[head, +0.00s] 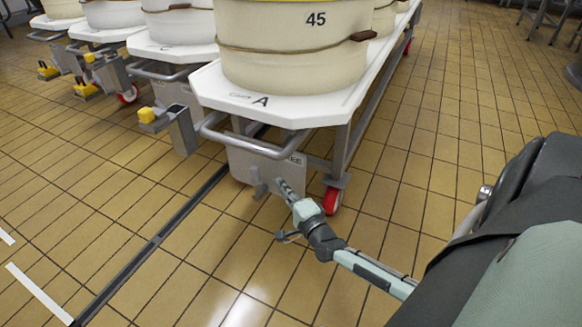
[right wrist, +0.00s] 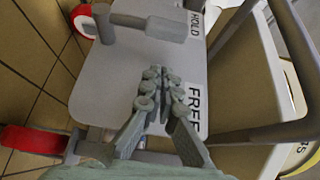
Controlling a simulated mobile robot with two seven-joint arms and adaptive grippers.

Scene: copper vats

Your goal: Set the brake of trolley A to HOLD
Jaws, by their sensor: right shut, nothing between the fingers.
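Trolley A (head: 228,100) has a white top marked A and carries a cream vat marked 45. Its grey brake plate (head: 240,160) hangs under the front edge and also shows in the right wrist view (right wrist: 90,85). The brake lever (right wrist: 150,22) lies across the plate, its end by the word HOLD (right wrist: 195,22). The word FREE (right wrist: 194,108) is nearer my gripper. My right gripper (head: 283,187) is shut and empty, its fingertips (right wrist: 160,75) in front of the plate between the two words, apart from the lever. My left gripper is out of view.
Several similar trolleys with vats stand to the left, with yellow-ended parts (head: 147,115) at their fronts. A red caster (head: 332,200) is right of the plate. A dark floor channel (head: 150,245) runs in front. Tiled floor is clear to the right.

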